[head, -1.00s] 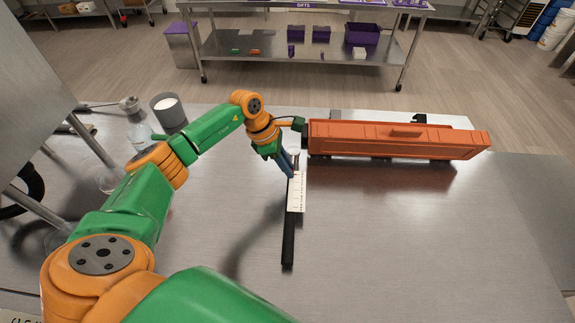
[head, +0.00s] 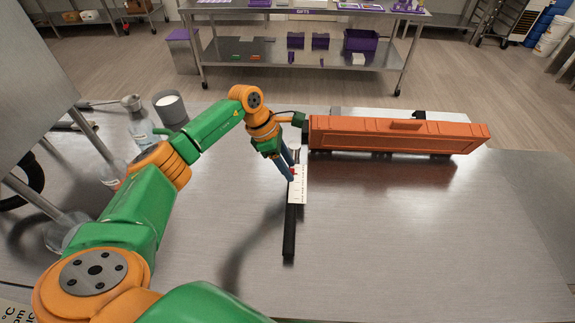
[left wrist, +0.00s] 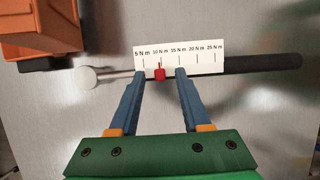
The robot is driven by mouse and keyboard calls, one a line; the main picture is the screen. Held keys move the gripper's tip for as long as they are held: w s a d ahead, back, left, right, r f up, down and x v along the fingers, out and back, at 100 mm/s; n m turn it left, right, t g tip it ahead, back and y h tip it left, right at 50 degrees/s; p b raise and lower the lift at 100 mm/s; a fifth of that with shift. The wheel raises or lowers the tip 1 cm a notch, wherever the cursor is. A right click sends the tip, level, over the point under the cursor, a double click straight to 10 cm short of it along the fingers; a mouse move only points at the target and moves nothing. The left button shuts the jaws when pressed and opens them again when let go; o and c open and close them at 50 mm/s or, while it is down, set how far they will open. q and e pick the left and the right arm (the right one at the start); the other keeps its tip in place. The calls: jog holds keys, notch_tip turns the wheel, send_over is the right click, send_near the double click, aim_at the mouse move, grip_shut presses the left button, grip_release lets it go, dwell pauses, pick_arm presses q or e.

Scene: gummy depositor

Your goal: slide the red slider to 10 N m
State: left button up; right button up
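The torque wrench (head: 289,232) lies on the steel table, with a black handle and a white scale card (head: 299,190) marked 5 to 25 N m. In the left wrist view, the card (left wrist: 200,55) shows its numbers. The red slider (left wrist: 160,74) has its pointer at the 10 N m mark. My left gripper (left wrist: 160,73) is open, one blue finger on each side of the slider, with a visible gap on both sides. In the head view, the left gripper (head: 290,177) is over the card's left edge. My right gripper is not in view.
A long orange box (head: 395,137) stands behind and right of the wrench, close to its round head (left wrist: 87,78). A grey cup (head: 171,109) and a glass flask (head: 140,127) stand at the left. The table right of the wrench is clear.

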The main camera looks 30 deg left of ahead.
pick_arm(q)
jog(key=shift+s+d+r, duration=0.1)
jog(key=shift+s+d, duration=0.05)
jog(key=shift+s, duration=0.05)
jog(key=shift+r, duration=0.3)
jog(key=b+v, duration=0.2)
jog(key=v, duration=0.4)
jog(key=shift+r, duration=0.25)
